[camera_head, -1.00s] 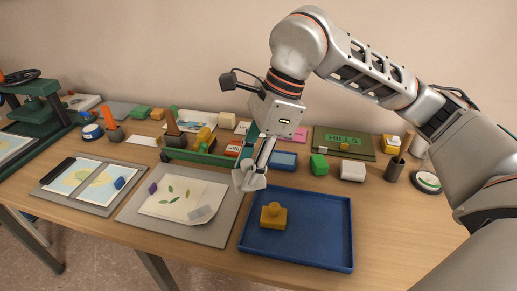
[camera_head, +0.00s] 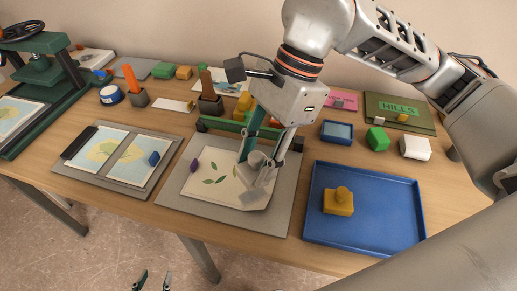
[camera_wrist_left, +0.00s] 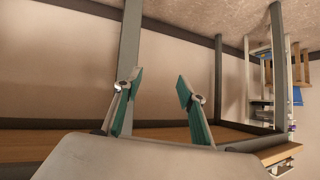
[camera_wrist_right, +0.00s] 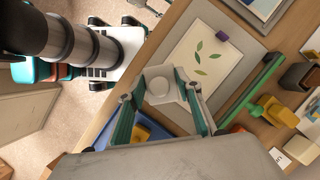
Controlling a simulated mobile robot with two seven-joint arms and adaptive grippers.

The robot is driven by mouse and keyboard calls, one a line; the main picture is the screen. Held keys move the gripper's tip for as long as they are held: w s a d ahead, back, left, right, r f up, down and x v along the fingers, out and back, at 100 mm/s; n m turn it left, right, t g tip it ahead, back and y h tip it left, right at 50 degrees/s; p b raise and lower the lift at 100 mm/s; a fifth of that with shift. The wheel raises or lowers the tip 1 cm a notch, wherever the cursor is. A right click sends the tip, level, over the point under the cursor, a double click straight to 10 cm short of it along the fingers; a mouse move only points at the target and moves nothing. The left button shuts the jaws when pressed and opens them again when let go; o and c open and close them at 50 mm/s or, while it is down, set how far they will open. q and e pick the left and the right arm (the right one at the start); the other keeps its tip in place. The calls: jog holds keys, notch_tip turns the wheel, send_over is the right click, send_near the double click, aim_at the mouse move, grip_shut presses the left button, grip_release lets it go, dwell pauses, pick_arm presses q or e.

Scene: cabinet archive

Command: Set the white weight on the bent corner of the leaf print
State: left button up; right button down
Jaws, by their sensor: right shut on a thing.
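The leaf print (camera_head: 212,180), a pale sheet with green leaves, lies on a grey board (camera_head: 183,203). Its near right corner is largely covered by my right gripper (camera_head: 257,170), so the bend is hard to see. That gripper is shut on the white weight (camera_wrist_right: 160,88), a square block with a round knob in the right wrist view. The weight is over the print's right end; I cannot tell whether it touches the paper. The print also shows in the right wrist view (camera_wrist_right: 195,60). My left gripper (camera_wrist_left: 160,90) is open and empty, low before the table; its tips show in the head view (camera_head: 153,279).
A purple block (camera_head: 194,166) sits on the print's left edge. A blue tray (camera_head: 400,235) with a yellow knobbed weight (camera_head: 338,205) lies right of the board. A green bar (camera_head: 225,128) runs behind it. Another board with map-like sheets (camera_head: 110,150) lies left.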

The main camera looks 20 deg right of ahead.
dwell(0.3)
jog(key=shift+b, duration=0.3)
jog(key=shift+f, duration=0.4)
notch_tip(320, 180, down, 3)
jog(key=b, duration=0.2)
jog(key=shift+f+b, duration=0.15)
jog(key=shift+b, duration=0.2)
jog(key=shift+f+b, duration=0.35)
jog(key=shift+f, duration=0.35)
